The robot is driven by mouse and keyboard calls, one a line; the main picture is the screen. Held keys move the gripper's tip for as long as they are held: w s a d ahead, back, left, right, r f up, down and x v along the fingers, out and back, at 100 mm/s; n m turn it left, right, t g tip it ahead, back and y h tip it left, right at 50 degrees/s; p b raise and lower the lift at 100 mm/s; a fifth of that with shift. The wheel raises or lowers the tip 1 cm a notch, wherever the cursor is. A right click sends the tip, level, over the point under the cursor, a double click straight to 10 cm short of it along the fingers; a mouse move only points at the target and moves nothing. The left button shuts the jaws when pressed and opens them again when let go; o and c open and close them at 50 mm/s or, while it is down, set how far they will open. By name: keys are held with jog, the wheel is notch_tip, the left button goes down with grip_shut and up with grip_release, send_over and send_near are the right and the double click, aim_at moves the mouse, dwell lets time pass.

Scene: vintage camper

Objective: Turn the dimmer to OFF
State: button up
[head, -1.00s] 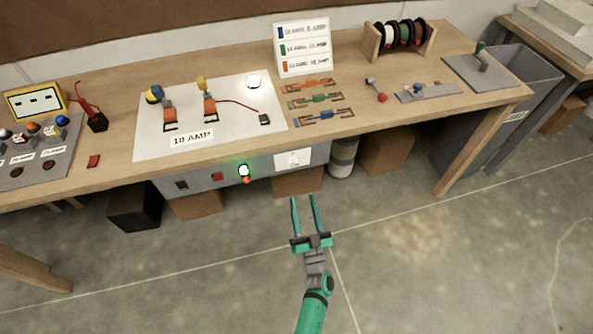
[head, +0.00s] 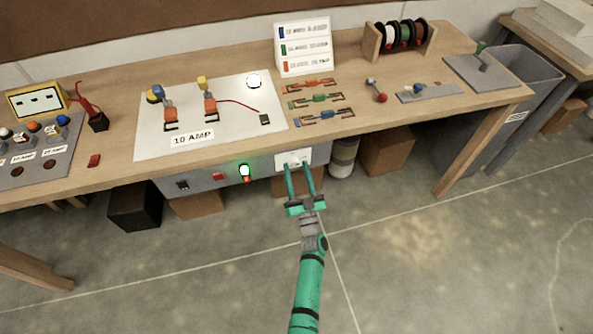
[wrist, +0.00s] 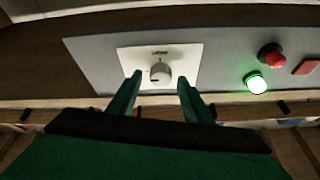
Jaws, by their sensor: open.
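The plate (head: 303,155) is on the grey front panel under the bench top, at the panel's right end in the head view. My gripper (head: 298,166) is open and empty, its fingers pointing at the plate. In the wrist view my gripper (wrist: 159,82) has one finger on each side of the knob, slightly below it. I cannot tell whether the fingertips touch the plate. The knob's exact setting is too small to read.
The grey panel (head: 208,178) also carries a glowing green lamp (head: 244,170), a red button (head: 247,180), a red switch (head: 218,176) and a black switch (head: 182,185). The wooden bench top (head: 370,115) overhangs above. Boxes (head: 387,150) stand below; open floor lies in front.

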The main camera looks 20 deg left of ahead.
jog(key=shift+w, duration=0.15)
jog(key=shift+a, duration=0.1)
jog(key=c, duration=1)
jog(key=shift+c, duration=0.2)
